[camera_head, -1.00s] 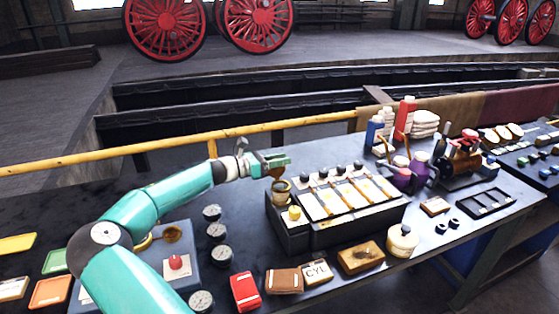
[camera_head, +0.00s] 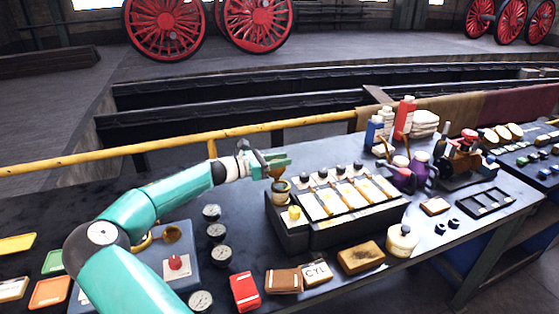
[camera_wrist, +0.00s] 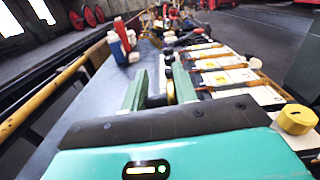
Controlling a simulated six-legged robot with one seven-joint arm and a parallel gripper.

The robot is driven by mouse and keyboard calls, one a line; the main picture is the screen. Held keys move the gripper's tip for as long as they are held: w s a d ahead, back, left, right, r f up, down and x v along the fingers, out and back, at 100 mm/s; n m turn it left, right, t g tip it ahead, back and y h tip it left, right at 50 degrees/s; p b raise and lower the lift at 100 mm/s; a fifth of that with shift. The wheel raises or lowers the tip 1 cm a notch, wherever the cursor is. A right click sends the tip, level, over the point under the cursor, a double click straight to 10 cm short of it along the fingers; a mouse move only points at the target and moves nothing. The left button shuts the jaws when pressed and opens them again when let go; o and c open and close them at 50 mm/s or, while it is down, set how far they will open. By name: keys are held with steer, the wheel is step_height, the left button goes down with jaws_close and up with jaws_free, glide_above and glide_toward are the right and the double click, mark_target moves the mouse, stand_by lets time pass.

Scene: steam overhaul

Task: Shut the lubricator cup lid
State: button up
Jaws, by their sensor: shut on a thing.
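The lubricator cup (camera_head: 281,191) is a small brass-coloured cup with a dark mouth. It stands at the left end of the lubricator box (camera_head: 325,232). Its brownish lid (camera_head: 277,173) shows tilted up above the cup, just under my gripper (camera_head: 284,160). In the wrist view my gripper's two green fingers (camera_wrist: 160,85) stand a little apart, with a dark and brass-coloured piece between them. The fingers hide most of that piece and the cup there. My gripper is shut on the lid, as far as I can tell.
A yellow knob (camera_head: 294,213) stands in front of the cup. A row of black knobs (camera_head: 341,170) tops the box's back edge. Pressure gauges (camera_head: 221,255) lie to the left. Bottles (camera_head: 404,115) stand behind right. A yellow rail (camera_head: 190,143) runs behind the bench.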

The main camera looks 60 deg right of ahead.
steer(key=shift+s+a+r+m, duration=0.1)
steer(key=shift+s+a+m, duration=0.15)
steer(key=shift+m, duration=0.5)
steer(key=shift+s+a+r+m, duration=0.1)
steer(key=shift+s+a+m, duration=0.15)
steer(key=shift+m, duration=0.55)
steer(key=shift+s+a+r+m, duration=0.1)
steer(key=shift+s+a+m, duration=0.15)
steer(key=shift+m, duration=0.5)
steer(key=shift+s+a+f+m, duration=0.25)
steer(key=shift+s+a+m, duration=0.25)
steer(key=shift+m, duration=0.9)
steer(key=shift+s+a+f+m, duration=0.35)
steer(key=shift+a+m, duration=0.1)
steer(key=shift+m, duration=0.95)
steer(key=shift+s+a+f+m, duration=0.2)
steer(key=shift+s+a+m, duration=0.3)
steer(key=shift+m, duration=0.9)
steer(key=shift+s+a+f+m, duration=0.2)
steer(key=shift+f+m, duration=0.15)
steer(key=shift+m, duration=0.55)
steer(key=shift+a+f+m, duration=0.1)
steer(key=shift+f+m, duration=0.1)
steer(key=shift+m, duration=0.3)
steer(key=shift+s, duration=0.1)
steer(key=o, duration=0.7)
steer(key=shift+o, duration=0.5)
steer(key=shift+f, duration=0.15)
